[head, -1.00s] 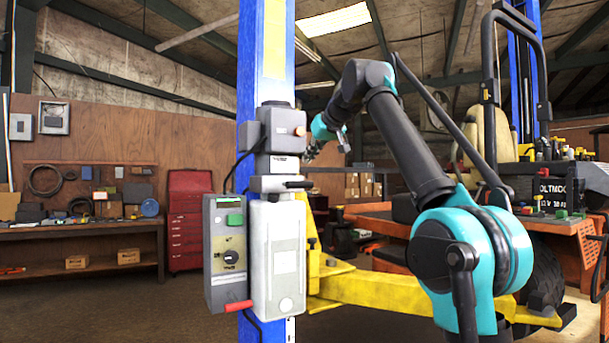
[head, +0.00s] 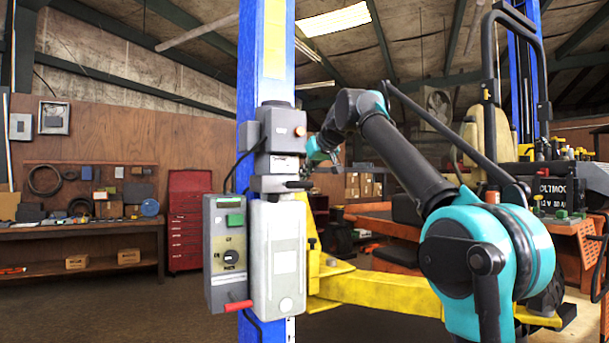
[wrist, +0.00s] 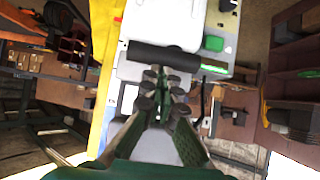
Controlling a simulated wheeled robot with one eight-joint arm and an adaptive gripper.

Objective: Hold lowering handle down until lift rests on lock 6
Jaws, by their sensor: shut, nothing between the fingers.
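The lowering handle appears to be the short black lever (head: 299,184) sticking out to the right of the grey valve block under the motor box. In the wrist view it is a thick black bar (wrist: 163,58) just beyond my fingertips. My gripper (head: 309,169) is a little above the lever in the head view. In the wrist view my gripper (wrist: 160,87) has its fingers together with nothing between them, and a contact with the bar cannot be made out. The yellow lift arm (head: 375,290) is low, beside the blue post (head: 265,60). The locks are not visible.
A white tank (head: 278,255) hangs below the lever. Left of it is a grey control box (head: 224,275) with a green button (head: 235,220) and a red handle (head: 238,306). An orange mower (head: 565,235) stands at the right. The floor at left is clear.

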